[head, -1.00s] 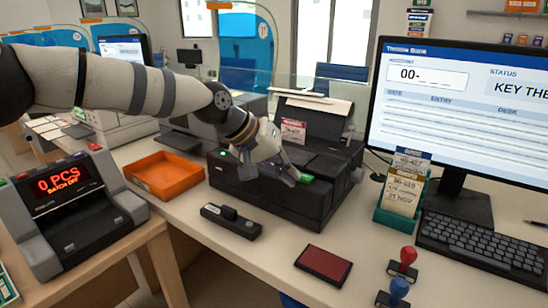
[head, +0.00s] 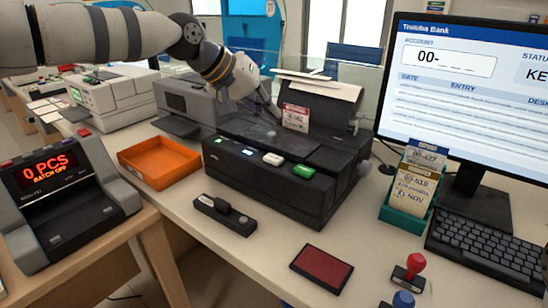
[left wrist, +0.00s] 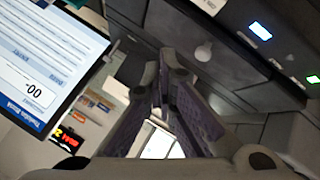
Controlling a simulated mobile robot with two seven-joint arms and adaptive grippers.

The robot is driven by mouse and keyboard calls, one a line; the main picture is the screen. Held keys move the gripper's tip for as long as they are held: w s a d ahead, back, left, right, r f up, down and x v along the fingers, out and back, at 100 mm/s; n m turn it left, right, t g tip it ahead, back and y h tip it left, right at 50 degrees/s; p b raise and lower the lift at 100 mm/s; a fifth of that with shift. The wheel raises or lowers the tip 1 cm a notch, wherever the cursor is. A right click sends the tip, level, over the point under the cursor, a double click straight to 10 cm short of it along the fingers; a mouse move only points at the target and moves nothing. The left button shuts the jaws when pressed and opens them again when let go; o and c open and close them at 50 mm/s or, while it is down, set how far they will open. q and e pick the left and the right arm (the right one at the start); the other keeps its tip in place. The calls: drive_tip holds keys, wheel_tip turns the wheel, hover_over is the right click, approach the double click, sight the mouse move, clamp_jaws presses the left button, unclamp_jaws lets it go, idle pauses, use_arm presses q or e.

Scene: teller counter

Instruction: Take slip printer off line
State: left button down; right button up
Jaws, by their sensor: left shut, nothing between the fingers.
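The slip printer (head: 255,182) is a black box in the middle of the counter in the head view. Its front top edge carries a green button (head: 303,171), a white button (head: 273,159), a lit blue-white indicator (head: 246,152) and a small green light (head: 218,141). A red-and-white card (head: 296,118) stands at its back. My left gripper (head: 270,105) is shut and empty, pointing down over the printer's rear left. In the left wrist view the shut fingers (left wrist: 160,75) show with the printer's lit indicator (left wrist: 260,31) and green light (left wrist: 313,79) at right.
An orange tray (head: 160,180) is left of the printer, and a small black device (head: 225,215) lies in front. A red pad (head: 322,268), stamps (head: 408,270), card holder (head: 400,222), keyboard (head: 490,245) and monitor (head: 460,90) fill the right. A counting machine (head: 75,205) stands at left.

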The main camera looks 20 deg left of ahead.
use_arm(q)
hover_over(271, 156)
wheel_tip(271, 156, down, 5)
drive_tip(key=shift+r+b, duration=0.2)
drive_tip(key=shift+b, duration=0.15)
drive_tip(key=shift+f, duration=0.95)
use_arm(e)
drive_tip(key=shift+s+f, duration=0.45)
use_arm(q)
drive_tip(key=shift+f, duration=0.95)
use_arm(e)
drive_tip(key=shift+w+r, duration=0.15)
idle(0.3)
use_arm(q)
drive_tip(key=shift+r, duration=0.1)
drive_tip(key=shift+r+p, duration=0.45)
drive_tip(key=shift+r, duration=0.45)
use_arm(e)
drive_tip(key=shift+w+r, duration=0.25)
drive_tip(key=shift+w, duration=0.05)
use_arm(q)
drive_tip(key=shift+r+p, duration=0.4)
drive_tip(key=shift+r, duration=2.1)
use_arm(e)
drive_tip(key=shift+w+r, duration=0.55)
drive_tip(key=shift+w, duration=0.05)
